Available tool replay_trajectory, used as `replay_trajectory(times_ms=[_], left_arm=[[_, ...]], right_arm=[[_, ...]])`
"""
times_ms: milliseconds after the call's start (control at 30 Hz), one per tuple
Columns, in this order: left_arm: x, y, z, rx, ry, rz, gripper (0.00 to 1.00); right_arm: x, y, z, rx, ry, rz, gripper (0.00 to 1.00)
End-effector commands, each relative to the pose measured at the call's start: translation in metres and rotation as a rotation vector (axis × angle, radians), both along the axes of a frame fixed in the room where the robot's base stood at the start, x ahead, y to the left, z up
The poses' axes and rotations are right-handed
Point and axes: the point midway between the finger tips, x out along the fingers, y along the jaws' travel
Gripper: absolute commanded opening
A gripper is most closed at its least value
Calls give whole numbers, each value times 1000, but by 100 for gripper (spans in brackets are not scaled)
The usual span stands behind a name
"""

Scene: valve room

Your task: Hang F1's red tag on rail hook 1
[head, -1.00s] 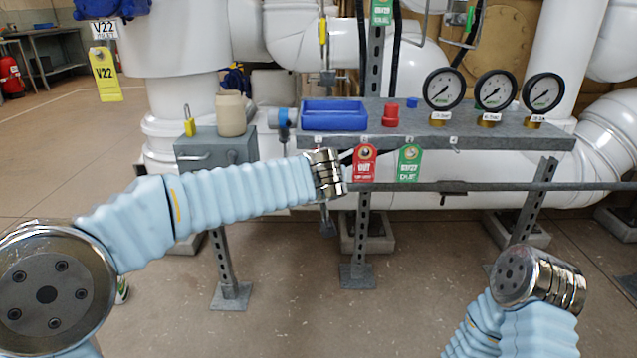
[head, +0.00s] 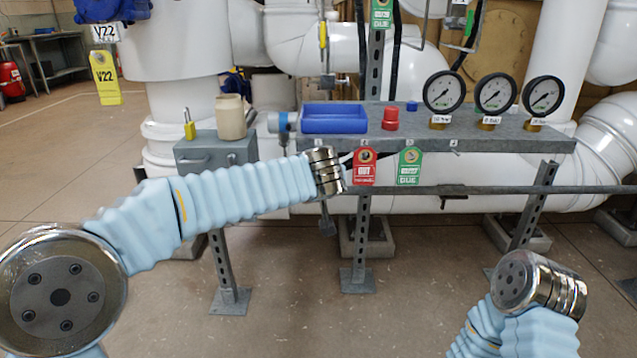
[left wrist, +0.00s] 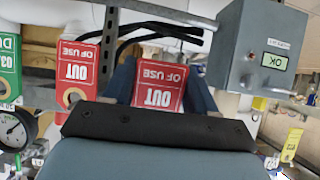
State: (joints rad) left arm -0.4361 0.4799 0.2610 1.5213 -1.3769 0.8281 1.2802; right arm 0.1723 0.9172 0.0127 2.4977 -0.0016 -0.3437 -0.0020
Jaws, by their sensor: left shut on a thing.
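My left gripper (left wrist: 160,92) is shut on a red tag (left wrist: 161,82) reading OUT OF USE, upside down in the left wrist view, with one finger on each side. In the head view my left wrist hides the gripper and this tag. A second red tag (head: 364,167) hangs from the shelf's front edge, right of my left wrist; it also shows in the left wrist view (left wrist: 77,68). Small hook labels line the grey shelf edge (head: 500,146). I cannot tell whether the held tag touches a hook. My right gripper is out of view; only its arm shows.
A green tag (head: 409,167) hangs beside the second red tag. The shelf carries a blue tray (head: 334,118), a red knob (head: 390,118) and three gauges (head: 494,92). A grey box (head: 215,150) stands left of it. A horizontal pipe (head: 500,190) runs below.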

Motion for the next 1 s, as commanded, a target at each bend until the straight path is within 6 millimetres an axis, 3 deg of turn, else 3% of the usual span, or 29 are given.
replay_trajectory(times_ms=[1000], left_arm=[[0,0,0,0,0,0,37]], right_arm=[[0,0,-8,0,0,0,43]])
